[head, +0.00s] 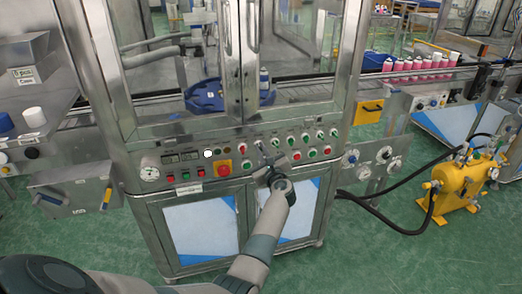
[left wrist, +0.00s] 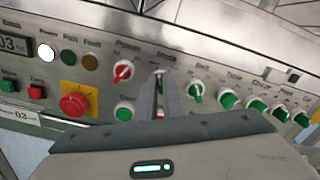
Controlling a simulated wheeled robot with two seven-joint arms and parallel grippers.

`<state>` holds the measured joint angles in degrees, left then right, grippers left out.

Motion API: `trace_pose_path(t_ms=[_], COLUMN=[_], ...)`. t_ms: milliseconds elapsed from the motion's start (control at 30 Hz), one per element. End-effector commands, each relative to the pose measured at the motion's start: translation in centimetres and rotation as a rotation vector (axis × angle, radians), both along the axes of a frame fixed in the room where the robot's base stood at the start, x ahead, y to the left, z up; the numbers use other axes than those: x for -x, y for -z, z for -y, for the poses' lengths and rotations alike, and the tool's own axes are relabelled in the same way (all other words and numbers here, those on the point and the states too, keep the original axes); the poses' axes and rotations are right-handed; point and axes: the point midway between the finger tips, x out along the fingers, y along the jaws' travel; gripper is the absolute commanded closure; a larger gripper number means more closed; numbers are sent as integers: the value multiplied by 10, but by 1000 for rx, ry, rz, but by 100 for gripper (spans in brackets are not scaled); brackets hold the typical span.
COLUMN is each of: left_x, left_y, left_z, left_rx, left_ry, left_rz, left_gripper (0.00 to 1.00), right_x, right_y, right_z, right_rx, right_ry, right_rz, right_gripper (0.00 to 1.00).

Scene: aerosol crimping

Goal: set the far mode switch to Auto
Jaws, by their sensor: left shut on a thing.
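A steel control panel (head: 190,172) on the front of the machine cabinet carries a row of small rotary mode switches. In the left wrist view the row holds a red switch (left wrist: 123,71), then a green switch (left wrist: 196,92) and several more green ones to the right. My left gripper (head: 263,161) is at the panel. In the left wrist view its narrow fingers (left wrist: 160,77) are closed together on the switch knob between the red switch and the first green one. The fingers hide that knob and its setting. The labels are too blurred to read surely. My right gripper is out of view.
A red emergency stop on a yellow plate (head: 224,168) and push buttons sit left of the gripper. A green button (left wrist: 124,111) lies just left of the fingers. Glass doors rise above the panel. A yellow tank (head: 460,182) with black hoses stands on the right.

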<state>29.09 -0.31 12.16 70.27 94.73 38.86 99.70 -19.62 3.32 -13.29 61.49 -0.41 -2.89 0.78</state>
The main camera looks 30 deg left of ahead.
Motion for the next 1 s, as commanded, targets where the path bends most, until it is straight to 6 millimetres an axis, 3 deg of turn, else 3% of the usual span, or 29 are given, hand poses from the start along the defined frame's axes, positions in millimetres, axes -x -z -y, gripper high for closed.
trace_pose_path(t_ms=[267, 1000], left_x=[-1, -5], left_y=[-2, -2], left_z=[1, 4], left_rx=[-129, -545], left_ry=[-1, 0], left_rz=[-153, -639], left_gripper=[100, 100], right_x=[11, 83], right_y=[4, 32], right_z=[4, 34], right_rx=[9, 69], right_ry=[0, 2], right_rz=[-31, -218], right_gripper=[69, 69])
